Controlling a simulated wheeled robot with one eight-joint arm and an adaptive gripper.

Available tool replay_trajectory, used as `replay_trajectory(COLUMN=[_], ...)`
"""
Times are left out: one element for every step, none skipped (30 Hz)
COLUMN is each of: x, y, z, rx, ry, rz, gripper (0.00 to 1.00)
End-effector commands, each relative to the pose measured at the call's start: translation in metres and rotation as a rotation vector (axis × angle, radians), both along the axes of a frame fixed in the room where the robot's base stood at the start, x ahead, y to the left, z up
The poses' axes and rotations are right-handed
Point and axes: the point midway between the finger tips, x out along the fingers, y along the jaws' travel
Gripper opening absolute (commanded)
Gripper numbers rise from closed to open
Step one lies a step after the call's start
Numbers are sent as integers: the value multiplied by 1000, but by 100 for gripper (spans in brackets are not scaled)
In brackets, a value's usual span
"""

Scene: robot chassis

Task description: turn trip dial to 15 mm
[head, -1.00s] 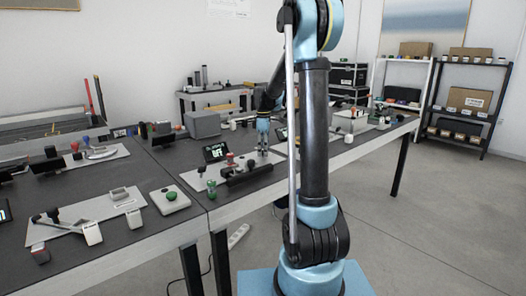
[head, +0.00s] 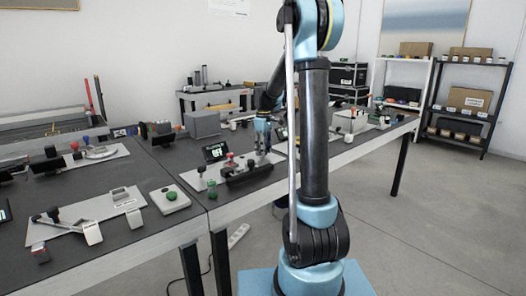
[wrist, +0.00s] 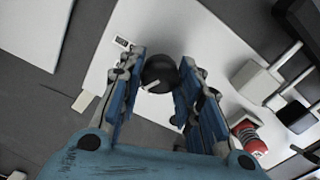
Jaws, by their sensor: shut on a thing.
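The trip dial (wrist: 160,74) is a round black knob with a pale pointer mark, standing on a white plate (wrist: 215,40) in the wrist view. My gripper (wrist: 158,88) has its blue fingers on either side of the dial, closed on it. In the head view my gripper (head: 263,138) points down at a grey panel on the bench, and the dial is not clear there. A small dark display (head: 215,152) with pale digits stands left of my gripper. I cannot read its value surely. A small label (wrist: 122,42) lies beside the left finger.
A black bar (head: 247,176) lies in front of my gripper. A grey box (head: 202,124) stands behind.

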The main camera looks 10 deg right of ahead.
Motion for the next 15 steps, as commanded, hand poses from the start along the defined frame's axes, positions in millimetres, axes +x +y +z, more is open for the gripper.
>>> replay_trajectory(x=[2,2,3,3,3,3,3,3,3,3,3,3,3,3,3], y=[0,0,0,0,0,0,0,-1,0,-1,-1,0,0,0,0], z=[1,1,1,1,1,1,1,1,1,1,1,1,1,1,1], rx=[-1,-1,-1,-1,-1,-1,0,0,-1,-1,-1,-1,-1,-1,0], ry=[-4,-4,-4,-4,-4,-4,-5,-5,-5,-5,-5,-5,-5,-5,-6], rz=[-42,-71,-109,-137,-166,-204,-233,-261,-299,-328,-356,-394,-423,-451,-489], gripper=[8,8,8,8,8,8,8,8,8,8,8,8,8,8,8])
